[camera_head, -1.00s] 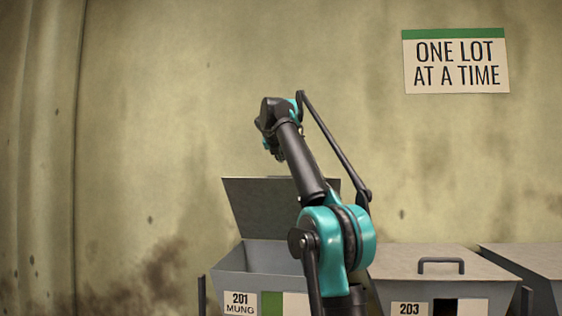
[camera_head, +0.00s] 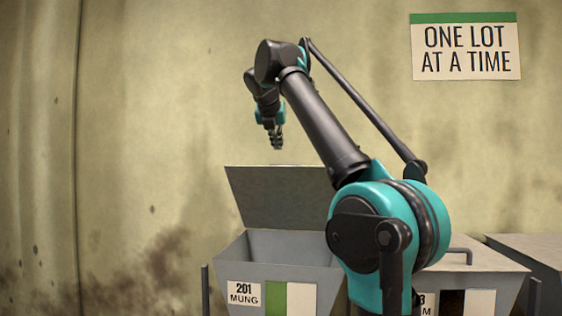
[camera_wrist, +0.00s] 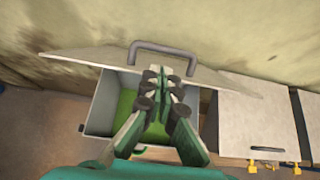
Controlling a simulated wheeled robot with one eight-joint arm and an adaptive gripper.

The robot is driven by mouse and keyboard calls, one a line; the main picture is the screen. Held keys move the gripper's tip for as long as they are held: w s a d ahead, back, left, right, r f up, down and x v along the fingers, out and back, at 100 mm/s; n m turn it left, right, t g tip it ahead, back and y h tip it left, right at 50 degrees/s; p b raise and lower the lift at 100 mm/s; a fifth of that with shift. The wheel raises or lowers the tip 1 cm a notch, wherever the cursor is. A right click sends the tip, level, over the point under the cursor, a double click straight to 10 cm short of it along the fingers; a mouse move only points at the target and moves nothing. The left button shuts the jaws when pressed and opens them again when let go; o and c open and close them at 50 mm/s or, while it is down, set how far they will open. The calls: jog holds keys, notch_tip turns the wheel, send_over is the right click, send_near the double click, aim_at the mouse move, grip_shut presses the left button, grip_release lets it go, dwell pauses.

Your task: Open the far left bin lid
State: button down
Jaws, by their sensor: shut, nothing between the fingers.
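The far left bin (camera_head: 285,247), labelled 201 MUNG, stands against the wall. Its grey lid (camera_head: 280,196) is raised and leans back toward the wall. In the wrist view the lid (camera_wrist: 105,58) shows from above with its dark handle (camera_wrist: 165,48) at the upper edge, and green contents lie in the open bin (camera_wrist: 100,118). My gripper (camera_head: 277,143) is shut and empty, hanging above the raised lid. In the wrist view my gripper (camera_wrist: 163,78) appears over the open bin, just below the handle in the picture. I cannot tell whether it touches the lid.
A second bin with a closed lid (camera_head: 470,258) stands to the right, partly behind my arm. Another closed bin (camera_head: 535,250) is at the right edge. The wall (camera_head: 150,120) rises close behind the bins and bears a sign (camera_head: 466,48).

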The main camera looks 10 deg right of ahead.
aim_at(281, 172)
jog(key=x, duration=0.6)
jog(key=f+x, duration=0.1)
jog(key=x, duration=0.2)
jog(key=shift+s+f, duration=0.1)
jog(key=shift+f, duration=0.1)
jog(key=shift+r, duration=0.1)
